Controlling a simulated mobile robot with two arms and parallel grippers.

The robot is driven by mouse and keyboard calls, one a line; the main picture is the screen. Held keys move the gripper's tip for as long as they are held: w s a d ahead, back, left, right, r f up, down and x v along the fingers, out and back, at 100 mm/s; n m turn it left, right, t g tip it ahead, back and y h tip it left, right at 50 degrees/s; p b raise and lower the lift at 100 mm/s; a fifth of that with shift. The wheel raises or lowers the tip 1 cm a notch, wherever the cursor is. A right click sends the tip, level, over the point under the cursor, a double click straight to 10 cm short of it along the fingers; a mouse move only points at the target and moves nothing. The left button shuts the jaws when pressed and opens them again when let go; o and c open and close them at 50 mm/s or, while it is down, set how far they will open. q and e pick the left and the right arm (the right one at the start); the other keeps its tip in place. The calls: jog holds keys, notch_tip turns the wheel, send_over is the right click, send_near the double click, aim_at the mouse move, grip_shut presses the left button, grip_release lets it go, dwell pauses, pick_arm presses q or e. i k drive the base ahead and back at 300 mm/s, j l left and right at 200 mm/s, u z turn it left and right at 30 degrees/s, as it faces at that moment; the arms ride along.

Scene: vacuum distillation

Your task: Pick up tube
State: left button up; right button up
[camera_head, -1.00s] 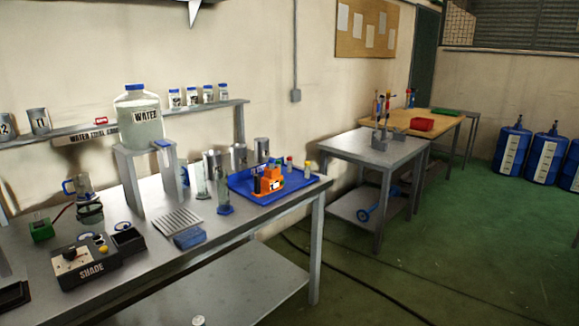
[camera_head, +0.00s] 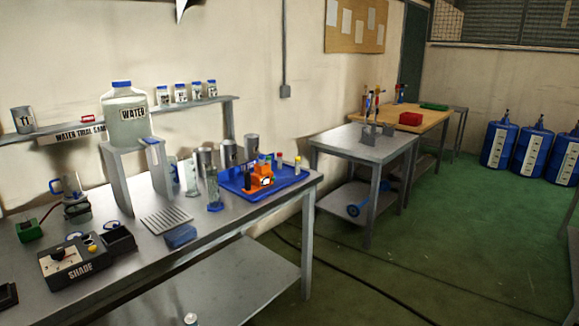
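Several small capped tubes stand at the blue tray (camera_head: 285,184) on the right end of the near metal table. Which of these is the task's tube cannot be told. Neither of my grippers is in view.
The near table (camera_head: 215,232) also holds a water jug (camera_head: 124,118) on a stand, metal cups (camera_head: 228,153), a blue block (camera_head: 180,236) and a control box (camera_head: 75,262). Another metal table (camera_head: 350,141) stands behind to the right. The green floor (camera_head: 440,235) on the right is mostly open.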

aim_at(262, 157)
jog(key=i+j+z, duration=0.1)
jog(key=i+z, duration=0.15)
jog(key=i, duration=0.25)
jog(key=i+j+z, duration=0.2)
jog(key=i, duration=0.3)
jog(key=i+j+z, duration=0.25)
jog(key=i, duration=0.25)
